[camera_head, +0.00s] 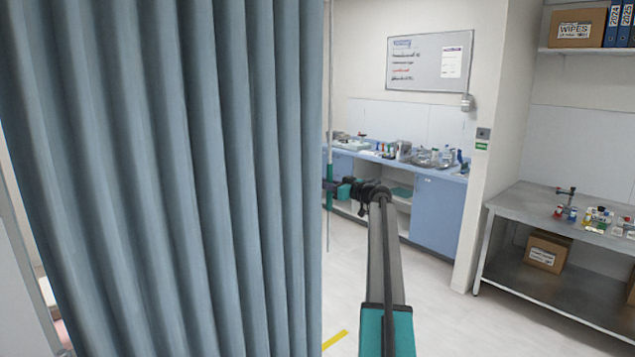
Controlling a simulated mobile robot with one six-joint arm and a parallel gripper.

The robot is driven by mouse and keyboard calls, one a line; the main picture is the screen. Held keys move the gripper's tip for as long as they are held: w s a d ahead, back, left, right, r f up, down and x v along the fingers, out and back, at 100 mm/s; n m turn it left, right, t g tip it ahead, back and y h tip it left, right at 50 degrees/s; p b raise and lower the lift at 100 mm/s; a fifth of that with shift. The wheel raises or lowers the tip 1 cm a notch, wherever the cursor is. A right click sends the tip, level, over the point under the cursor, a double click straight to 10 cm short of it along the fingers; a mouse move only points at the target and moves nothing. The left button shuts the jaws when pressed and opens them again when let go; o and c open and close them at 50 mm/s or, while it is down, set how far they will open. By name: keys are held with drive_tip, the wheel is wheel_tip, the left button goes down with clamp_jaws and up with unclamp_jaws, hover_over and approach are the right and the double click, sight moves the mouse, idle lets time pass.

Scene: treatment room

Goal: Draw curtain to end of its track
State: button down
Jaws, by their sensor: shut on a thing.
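The blue-grey curtain (160,180) hangs in folds across the left half of the head view. Its right edge is near the middle of the picture. The track above is out of view. A thin upright rod (330,110) with a teal lower part hangs just right of that edge. My gripper (331,187) is shut on the rod at its teal part. My arm reaches up to it from the lower middle. The fingertips are small and dark, and partly hard to make out. How the rod joins the curtain is not visible.
A blue counter (437,210) with several supplies stands along the back wall under a whiteboard (429,61). A metal bench (540,219) stands at the right, with a cardboard box (548,251) on its lower shelf. Open floor (450,315) lies right of the curtain.

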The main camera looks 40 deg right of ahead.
drive_tip(key=shift+f, duration=0.2)
drive_tip(key=c, duration=1.6)
unclamp_jaws()
drive_tip(key=shift+s+r, duration=0.1)
drive_tip(key=shift+s, duration=0.05)
drive_tip(key=shift+a, duration=0.1)
drive_tip(key=s+d+b, duration=0.1)
drive_tip(key=s, duration=0.3)
drive_tip(key=s+d+b, duration=0.1)
drive_tip(key=s+b, duration=0.1)
drive_tip(key=s, duration=0.3)
drive_tip(key=s+b, duration=0.2)
drive_tip(key=s, duration=0.2)
drive_tip(key=shift+s+d, duration=0.15)
drive_tip(key=shift+d, duration=0.25)
